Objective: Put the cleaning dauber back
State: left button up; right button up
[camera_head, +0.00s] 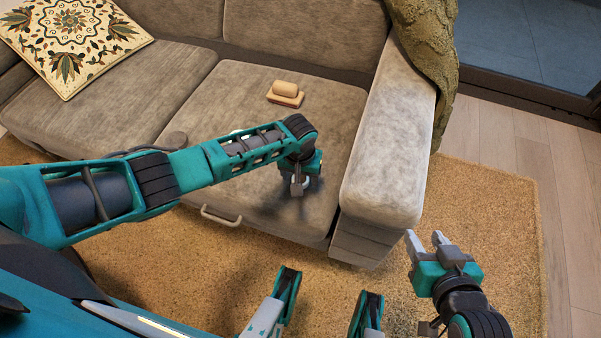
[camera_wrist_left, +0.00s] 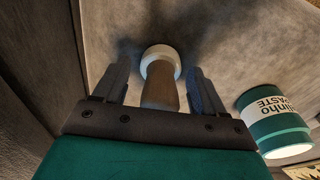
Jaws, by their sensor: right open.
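The cleaning dauber (camera_wrist_left: 160,82), with a brown handle and a pale round end, shows in the left wrist view between the fingers of my left gripper (camera_wrist_left: 160,85). The fingers are apart, with a narrow gap on each side of the handle. In the head view my left gripper (camera_head: 299,187) is low over the front of the right seat cushion, and its arm hides much around it. A pale bit of the dauber (camera_head: 307,182) shows beside the fingers. My right gripper (camera_head: 424,240) is open and empty, over the rug right of the sofa arm.
A green and white paste tin (camera_wrist_left: 273,122) stands near the dauber in the left wrist view. A tan brush or block (camera_head: 286,94) lies farther back on the seat cushion (camera_head: 335,110). The sofa arm (camera_head: 385,165) rises between my grippers. A patterned pillow (camera_head: 72,38) lies far left.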

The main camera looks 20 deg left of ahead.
pick_arm(q)
jog(key=r+p, duration=0.2)
jog(key=r, duration=0.1)
jog(key=s+r+p, duration=0.1)
jog(key=r+p, duration=0.1)
jog(key=r, duration=0.2)
jog(key=r+p, duration=0.2)
jog(key=r, duration=0.1)
jog(key=shift+s+r, duration=0.15)
jog(key=shift+r, duration=0.25)
jog(key=shift+s+r, duration=0.1)
jog(key=shift+r, duration=0.6)
pick_arm(e)
jog(key=r, duration=0.5)
jog(key=shift+s+d+r, duration=0.15)
jog(key=shift+d+r, duration=0.1)
jog(key=shift+d, duration=0.05)
